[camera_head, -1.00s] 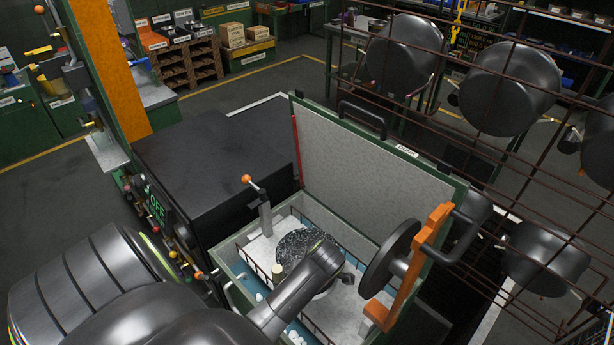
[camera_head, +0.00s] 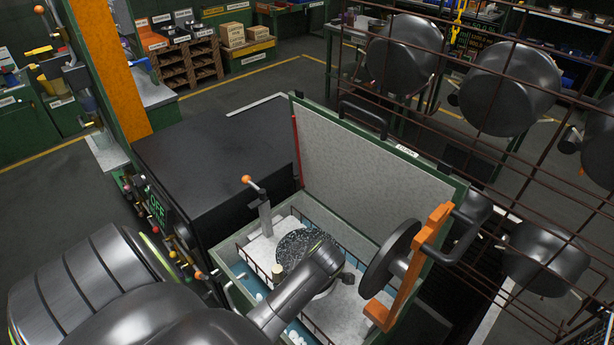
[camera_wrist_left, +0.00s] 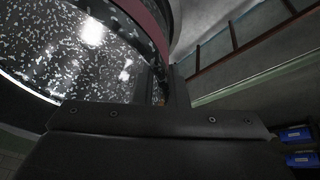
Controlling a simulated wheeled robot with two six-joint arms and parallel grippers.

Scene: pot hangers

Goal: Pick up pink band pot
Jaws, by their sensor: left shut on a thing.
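The pink band pot, with a dark speckled inside and a pink band near its rim, fills the upper left of the left wrist view (camera_wrist_left: 85,50). In the head view, a speckled dark round surface (camera_head: 297,246) shows inside the green-edged open bin (camera_head: 228,264), partly covered by my left arm. My left gripper (camera_wrist_left: 172,88) is shut on the pot at its edge. In the head view my left arm reaches over the bin and hides the fingers. My right gripper is not in view.
The bin's raised lid (camera_head: 365,170) stands behind the pot. A dark disc on an orange bracket (camera_head: 415,265) is at the bin's right. A rack with several hanging dark pots (camera_head: 510,88) is at the right. A black cabinet (camera_head: 215,160) stands left of the bin.

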